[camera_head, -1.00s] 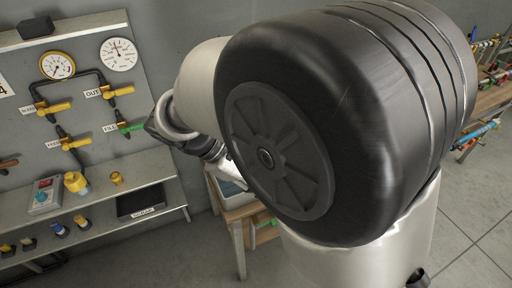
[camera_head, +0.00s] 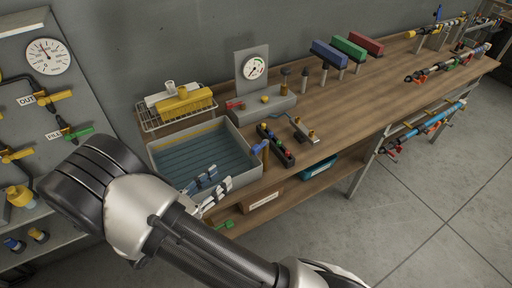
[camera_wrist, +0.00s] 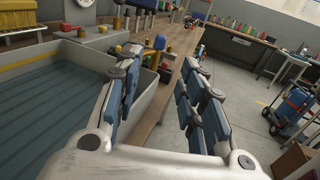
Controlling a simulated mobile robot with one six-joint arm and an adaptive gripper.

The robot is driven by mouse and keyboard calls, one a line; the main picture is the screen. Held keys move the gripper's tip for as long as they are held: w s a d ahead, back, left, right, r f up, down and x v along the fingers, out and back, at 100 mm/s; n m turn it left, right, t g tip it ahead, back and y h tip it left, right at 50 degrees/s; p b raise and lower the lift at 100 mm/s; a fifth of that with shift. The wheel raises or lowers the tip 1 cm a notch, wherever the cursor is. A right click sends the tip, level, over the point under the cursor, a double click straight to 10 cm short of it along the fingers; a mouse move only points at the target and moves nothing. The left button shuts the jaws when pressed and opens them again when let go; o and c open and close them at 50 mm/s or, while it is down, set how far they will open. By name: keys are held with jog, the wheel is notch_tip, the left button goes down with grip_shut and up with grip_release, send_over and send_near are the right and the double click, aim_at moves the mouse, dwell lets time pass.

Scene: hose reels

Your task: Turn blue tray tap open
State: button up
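The grey tray (camera_head: 240,137) holds blue-green water and stands at the near left end of the wooden bench. The blue tap handle (camera_head: 260,146) is at the tray's right side, above a brass-coloured body. In the wrist view, a blue handle (camera_wrist: 159,42) shows ahead, between the directions of the two fingers. My gripper (camera_head: 220,177) is over the tray's near right edge, fingers pointing towards the tap and apart from it. The wrist view shows my gripper (camera_wrist: 160,62) open and empty, with the tray wall (camera_wrist: 85,50) on its left.
A rack with a yellow brush (camera_head: 187,101) stands behind the tray. A dial gauge (camera_head: 254,68) and a dark strip with coloured parts (camera_head: 275,145) are near the tap. A gauge board (camera_head: 50,100) is at left. The bench's middle (camera_head: 345,100) is mostly clear.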

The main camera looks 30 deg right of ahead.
aim_at(252, 151)
jog(key=b+x, duration=0.2)
jog(key=x, duration=1.4)
jog(key=shift+b, duration=0.3)
jog(key=shift+c, duration=0.4)
grip_shut()
